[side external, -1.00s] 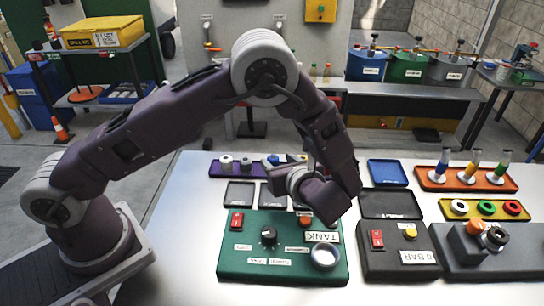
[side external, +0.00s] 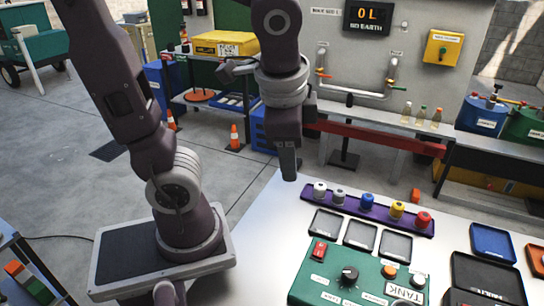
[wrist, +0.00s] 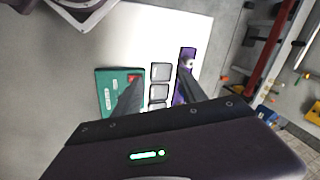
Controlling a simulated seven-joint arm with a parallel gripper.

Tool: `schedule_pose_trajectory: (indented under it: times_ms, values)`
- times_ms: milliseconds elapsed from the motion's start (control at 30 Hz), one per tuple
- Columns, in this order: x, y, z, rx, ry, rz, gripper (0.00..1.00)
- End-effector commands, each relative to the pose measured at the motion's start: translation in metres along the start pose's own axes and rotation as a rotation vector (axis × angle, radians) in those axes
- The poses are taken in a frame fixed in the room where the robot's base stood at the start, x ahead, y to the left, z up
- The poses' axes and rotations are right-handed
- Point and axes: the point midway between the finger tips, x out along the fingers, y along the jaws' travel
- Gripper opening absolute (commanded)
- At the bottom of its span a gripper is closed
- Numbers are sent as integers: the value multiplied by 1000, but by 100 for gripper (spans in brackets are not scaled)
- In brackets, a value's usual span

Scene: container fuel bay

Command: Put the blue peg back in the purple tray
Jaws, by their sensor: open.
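The purple tray (side external: 330,206) lies along the back of the white table in the side view. A blue peg (side external: 367,202) stands upright in its middle, between a grey peg (side external: 339,195) and a yellow peg (side external: 397,209). A white peg (side external: 320,190) and a red peg (side external: 424,219) stand at its ends. My gripper (side external: 288,176) hangs pointing down, left of the tray and apart from it. In the wrist view my gripper (wrist: 158,92) is open with nothing between its fingers; a finger and the gripper body hide much of the purple tray (wrist: 186,54).
Small dark trays (side external: 359,234) lie in front of the purple tray. A green tank panel (side external: 325,280) stands nearer the front. A blue tray (side external: 492,243) lies to the right. The table's left part is bare.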

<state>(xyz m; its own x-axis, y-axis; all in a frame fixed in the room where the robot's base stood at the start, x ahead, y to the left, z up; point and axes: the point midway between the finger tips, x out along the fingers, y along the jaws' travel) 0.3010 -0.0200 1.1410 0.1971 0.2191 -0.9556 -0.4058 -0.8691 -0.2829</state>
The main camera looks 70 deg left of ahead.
Motion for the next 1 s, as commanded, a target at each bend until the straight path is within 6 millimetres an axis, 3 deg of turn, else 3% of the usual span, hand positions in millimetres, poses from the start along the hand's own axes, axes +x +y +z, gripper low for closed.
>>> schedule_pose_trajectory:
  times_ms: [100,267,1000]
  values:
    - [-20,19,20,-295,192,80,49]
    - [-31,34,26,-485,323,141,49]
    - [-32,36,27,-499,334,148,49]
